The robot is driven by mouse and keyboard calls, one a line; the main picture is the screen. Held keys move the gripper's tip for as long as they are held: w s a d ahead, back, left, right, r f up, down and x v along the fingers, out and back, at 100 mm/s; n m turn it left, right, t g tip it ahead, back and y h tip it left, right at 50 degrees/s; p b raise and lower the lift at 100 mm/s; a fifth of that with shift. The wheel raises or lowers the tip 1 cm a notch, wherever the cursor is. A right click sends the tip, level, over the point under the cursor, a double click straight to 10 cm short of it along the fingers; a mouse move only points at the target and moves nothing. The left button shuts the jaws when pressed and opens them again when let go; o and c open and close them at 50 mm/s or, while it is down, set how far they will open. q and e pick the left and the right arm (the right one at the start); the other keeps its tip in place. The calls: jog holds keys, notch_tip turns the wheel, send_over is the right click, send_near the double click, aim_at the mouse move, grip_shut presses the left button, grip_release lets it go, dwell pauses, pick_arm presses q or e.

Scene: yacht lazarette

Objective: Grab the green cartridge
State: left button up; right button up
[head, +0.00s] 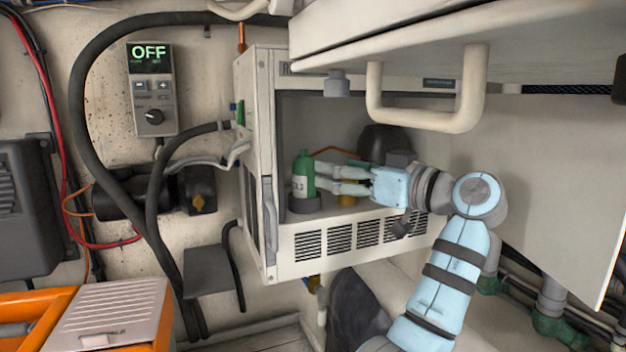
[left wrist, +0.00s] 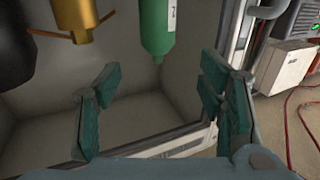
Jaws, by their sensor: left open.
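The green cartridge (head: 303,176) stands upright in a dark round holder (head: 305,204) at the left front of the open cabinet; it has a white label. My left gripper (head: 325,178) reaches in from the right, its fingers pointing at the cartridge and open. In the head view the fingertips overlap or nearly meet the cartridge's right side; contact is not clear. In the left wrist view the cartridge (left wrist: 157,28) shows at the top, between the lines of the two spread fingers (left wrist: 158,92), with nothing held between the pads. My right gripper is not in view.
The cabinet (head: 290,255) has a left side wall close to the cartridge. A brass-coloured part (head: 347,196) and a black rounded part (head: 380,142) sit behind the gripper. A raised panel with a handle (head: 428,115) hangs above my arm.

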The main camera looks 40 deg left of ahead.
aim_at(307, 158)
pick_arm(q)
jog(key=a+p, duration=0.1)
jog(key=a, duration=0.2)
jog(key=w+a+p, duration=0.1)
jog(key=a, duration=0.2)
jog(key=a+r, duration=0.1)
jog(key=a, duration=0.2)
jog(key=shift+w+a+p, duration=0.3)
jog(key=shift+p, duration=0.1)
jog(key=shift+a, duration=0.3)
jog(key=shift+s+a, duration=0.15)
jog(key=shift+s, duration=0.2)
jog(key=shift+w, duration=0.2)
jog(key=c, duration=1.3)
grip_shut()
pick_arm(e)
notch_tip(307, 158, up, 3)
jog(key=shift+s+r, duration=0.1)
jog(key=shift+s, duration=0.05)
